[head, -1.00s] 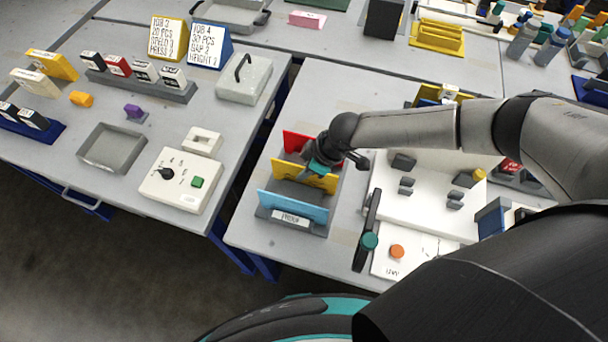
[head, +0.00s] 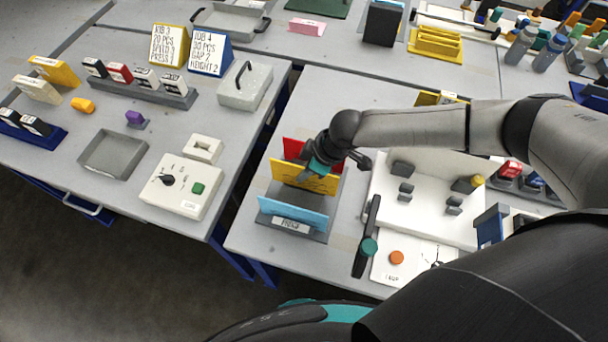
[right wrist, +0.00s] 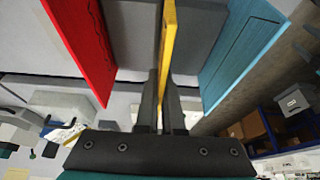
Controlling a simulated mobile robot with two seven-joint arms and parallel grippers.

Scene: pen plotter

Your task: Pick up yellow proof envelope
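The yellow proof envelope (head: 303,178) is in the middle of a grey rack labelled PROOF, between a red envelope (head: 296,146) and a blue envelope (head: 293,213). My right gripper (head: 318,168) is at its upper edge, coming from the right. In the right wrist view the two dark fingers (right wrist: 165,100) lie close against both faces of the yellow envelope (right wrist: 168,45), shut on it. The red envelope (right wrist: 85,45) and the blue envelope (right wrist: 240,50) stand apart from the fingers on either side. My left gripper is not in view.
The grey rack (head: 318,237) stands near the table's left edge, beside a gap to the other table. A control box (head: 182,187) is on the left table.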

